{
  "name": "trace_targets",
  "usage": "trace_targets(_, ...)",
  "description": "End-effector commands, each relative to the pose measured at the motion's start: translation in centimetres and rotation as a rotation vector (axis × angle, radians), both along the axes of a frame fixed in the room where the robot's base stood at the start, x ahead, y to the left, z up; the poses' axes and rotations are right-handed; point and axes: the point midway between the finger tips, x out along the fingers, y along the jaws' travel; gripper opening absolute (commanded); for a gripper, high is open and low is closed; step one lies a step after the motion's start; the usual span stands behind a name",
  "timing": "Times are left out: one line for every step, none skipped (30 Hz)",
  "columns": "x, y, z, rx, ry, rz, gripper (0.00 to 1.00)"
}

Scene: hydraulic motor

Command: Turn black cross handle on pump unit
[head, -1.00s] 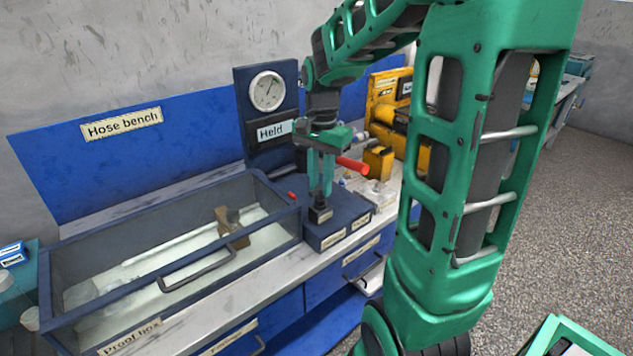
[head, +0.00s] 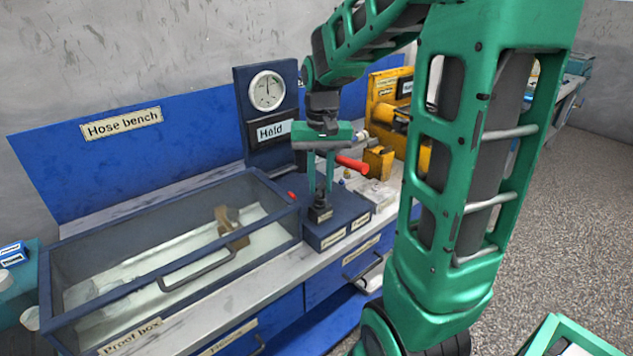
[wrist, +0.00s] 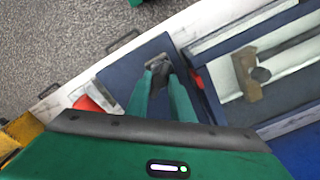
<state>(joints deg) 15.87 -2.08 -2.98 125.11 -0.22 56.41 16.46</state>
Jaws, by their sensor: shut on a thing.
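The pump unit (head: 325,232) is a dark blue box with small labels, on the bench to the right of the glass proof box. My gripper (head: 320,192) points straight down above it, its green fingers shut on the black cross handle (head: 321,206) on top. The fingers cover most of the handle, so its arm angle is hard to tell. In the wrist view my gripper (wrist: 161,72) closes on the dark handle over the blue pump box (wrist: 128,75). A red bar (head: 351,164) sticks out beside the fingers.
A gauge (head: 267,91) above a "Held" sign (head: 273,130) stands behind the pump. The glass proof box (head: 100,337) holds a brown fitting (head: 231,228). Yellow equipment (head: 380,163) stands to the right. My arm hides part of the bench.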

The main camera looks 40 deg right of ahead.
Motion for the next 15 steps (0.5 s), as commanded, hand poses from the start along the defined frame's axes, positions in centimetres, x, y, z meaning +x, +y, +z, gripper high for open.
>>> trace_targets(0.32, 0.08, 0.19, -0.001, -0.009, 0.049, 0.0)
trace_targets(0.33, 0.09, 0.19, -0.002, -0.01, 0.078, 0.0)
trace_targets(0.34, 0.09, 0.2, -0.002, -0.009, 0.116, 0.0)
trace_targets(0.34, 0.09, 0.2, -0.002, -0.009, 0.144, 0.0)
trace_targets(0.34, 0.09, 0.2, -0.002, -0.009, 0.173, 0.0)
trace_targets(0.35, 0.08, 0.21, -0.002, -0.009, 0.211, 0.0)
trace_targets(0.35, 0.08, 0.21, -0.003, -0.01, 0.239, 0.0)
trace_targets(0.35, 0.07, 0.21, -0.003, -0.01, 0.267, 0.0)
trace_targets(0.35, 0.07, 0.22, -0.002, -0.01, 0.305, 0.0)
trace_targets(0.36, 0.06, 0.22, -0.002, -0.01, 0.334, 0.0)
trace_targets(0.36, 0.06, 0.22, -0.002, -0.01, 0.362, 0.0)
trace_targets(0.37, 0.06, 0.23, -0.004, -0.011, 0.4, 0.0)
trace_targets(0.37, 0.06, 0.23, -0.003, -0.011, 0.429, 0.0)
trace_targets(0.38, 0.07, 0.23, -0.003, -0.011, 0.457, 0.0)
trace_targets(0.39, 0.06, 0.24, -0.003, -0.011, 0.495, 0.0)
